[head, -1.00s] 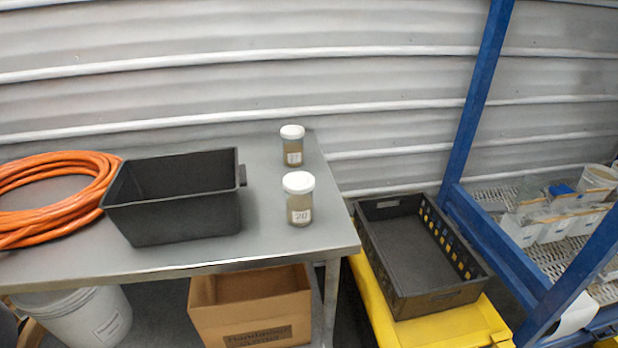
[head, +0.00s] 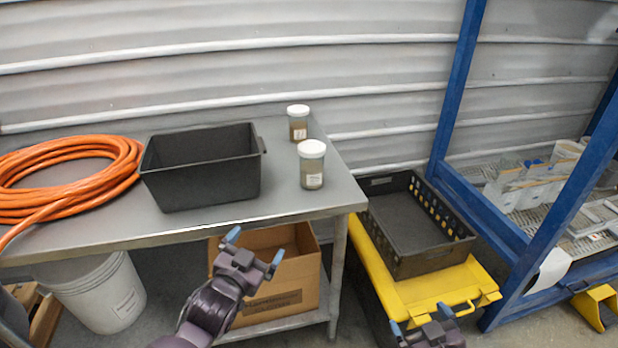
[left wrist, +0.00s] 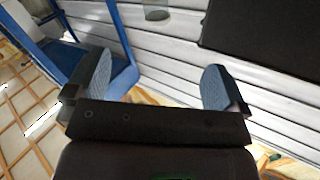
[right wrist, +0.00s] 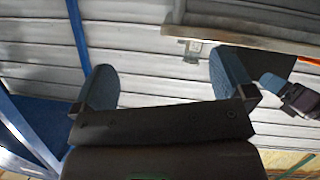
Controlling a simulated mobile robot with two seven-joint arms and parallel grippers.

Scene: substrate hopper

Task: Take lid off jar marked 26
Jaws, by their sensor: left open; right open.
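Two clear jars with white lids and brownish contents stand upright on the grey metal table (head: 110,232). The front jar (head: 311,170) is near the table's right edge. The back jar (head: 298,128) is behind it. Both have small white labels; I cannot read their numbers for sure. My left gripper (head: 254,248) is open and empty in front of the table, lower than its top, left of the jars. My right gripper (head: 420,320) is open and empty at the bottom of the head view, right of the table. Both lids are on.
A black bin (head: 205,180) and a coiled orange hose (head: 75,180) occupy the table left of the jars. A cardboard box (head: 305,262) is underneath. Right of the table, a black crate (head: 432,262) sits on a yellow stand (head: 405,300). A blue rack (head: 455,90) stands farther right.

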